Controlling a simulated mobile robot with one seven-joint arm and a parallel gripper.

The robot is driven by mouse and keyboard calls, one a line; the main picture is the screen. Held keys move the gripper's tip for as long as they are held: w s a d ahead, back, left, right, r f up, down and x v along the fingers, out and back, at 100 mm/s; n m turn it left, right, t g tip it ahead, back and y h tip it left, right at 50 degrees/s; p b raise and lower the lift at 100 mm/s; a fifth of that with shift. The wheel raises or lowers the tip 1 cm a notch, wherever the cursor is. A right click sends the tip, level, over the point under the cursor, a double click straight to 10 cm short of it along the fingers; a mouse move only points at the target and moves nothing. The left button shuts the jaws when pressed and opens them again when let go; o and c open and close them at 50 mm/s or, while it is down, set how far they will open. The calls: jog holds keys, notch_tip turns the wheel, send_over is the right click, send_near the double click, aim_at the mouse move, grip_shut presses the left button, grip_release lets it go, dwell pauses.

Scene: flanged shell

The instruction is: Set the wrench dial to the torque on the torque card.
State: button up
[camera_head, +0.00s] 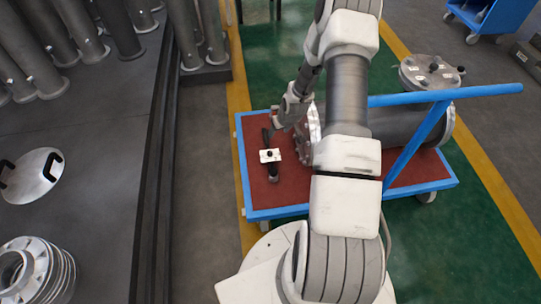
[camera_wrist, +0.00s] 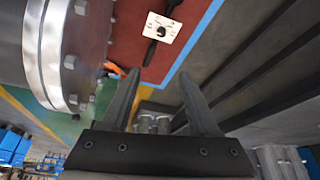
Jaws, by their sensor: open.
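The wrench (camera_head: 272,174) lies on the red top of the blue cart, a dark bar running away from me. A white dial plate (camera_head: 269,155) with a black knob sits across its middle. In the wrist view the dial plate (camera_wrist: 152,21) and knob (camera_wrist: 160,31) show beyond the fingertips, with small marks too tiny to read. My gripper (camera_wrist: 160,82) is open and empty, apart from the dial. In the head view its fingers are hard to make out near the wrench's far end. I cannot identify the torque card; small white labels on the shell are unreadable.
The grey flanged shell (camera_head: 385,127) lies on the cart (camera_head: 290,188), right of the wrench; its flange (camera_wrist: 50,50) fills the wrist view's left side. The cart's blue handle (camera_head: 425,130) rises at right. A dark bench (camera_head: 85,180) with flanges and pipes stands left.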

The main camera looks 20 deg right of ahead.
send_near(270, 153)
jog(key=b+x, duration=0.7)
jog(key=x, duration=0.1)
jog(key=shift+w+f, duration=0.1)
jog(key=shift+f, duration=0.1)
grip_shut()
